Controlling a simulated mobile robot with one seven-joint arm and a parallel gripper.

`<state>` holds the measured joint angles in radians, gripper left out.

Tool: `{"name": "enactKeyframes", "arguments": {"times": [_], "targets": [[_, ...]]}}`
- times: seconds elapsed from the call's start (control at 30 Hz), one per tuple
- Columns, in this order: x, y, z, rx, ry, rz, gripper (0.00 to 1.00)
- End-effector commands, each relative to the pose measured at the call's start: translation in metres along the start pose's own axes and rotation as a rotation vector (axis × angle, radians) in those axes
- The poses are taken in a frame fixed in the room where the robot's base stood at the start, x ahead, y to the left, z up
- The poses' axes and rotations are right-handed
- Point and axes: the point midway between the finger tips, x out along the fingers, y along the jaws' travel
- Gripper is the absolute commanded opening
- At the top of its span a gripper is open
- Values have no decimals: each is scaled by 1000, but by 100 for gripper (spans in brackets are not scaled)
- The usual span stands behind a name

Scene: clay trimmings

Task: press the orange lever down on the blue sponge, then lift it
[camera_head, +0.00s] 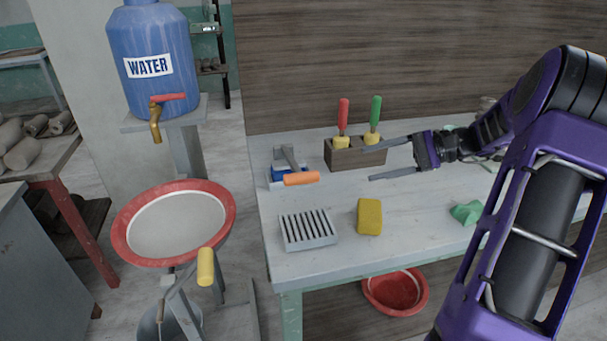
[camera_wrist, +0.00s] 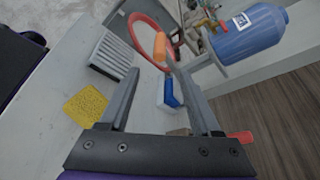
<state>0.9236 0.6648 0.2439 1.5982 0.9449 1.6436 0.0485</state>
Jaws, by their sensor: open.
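The orange lever (camera_head: 301,179) is the handle of a small grey press at the left end of the table. The blue sponge (camera_head: 288,173) lies in the press, partly hidden by the grey arm and the lever. In the wrist view the orange lever (camera_wrist: 165,49) and the blue sponge (camera_wrist: 171,92) show ahead, between the fingers or nearly so. My gripper (camera_head: 367,163) is open and empty, to the right of the lever, with its fingers pointing left toward it. Its fingers also frame the wrist view (camera_wrist: 157,88). It is apart from the lever.
A wooden holder (camera_head: 345,157) with a red-handled and a green-handled tool stands behind my gripper. A slatted grey rack (camera_head: 307,231), a yellow sponge (camera_head: 370,217) and a green lump (camera_head: 466,212) lie in front. A blue water jug (camera_head: 152,45) and a red-rimmed basin (camera_head: 175,222) stand left of the table.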

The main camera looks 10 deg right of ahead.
Motion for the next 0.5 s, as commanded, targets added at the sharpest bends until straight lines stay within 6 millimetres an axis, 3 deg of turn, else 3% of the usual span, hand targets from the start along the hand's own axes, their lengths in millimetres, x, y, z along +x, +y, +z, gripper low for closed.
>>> {"name": "enactKeyframes", "arguments": {"times": [0.17, 0.5], "targets": [[14, 1, 0, 0, -6, -6, 64], [84, 1, 0, -1, -6, -3, 64]]}}
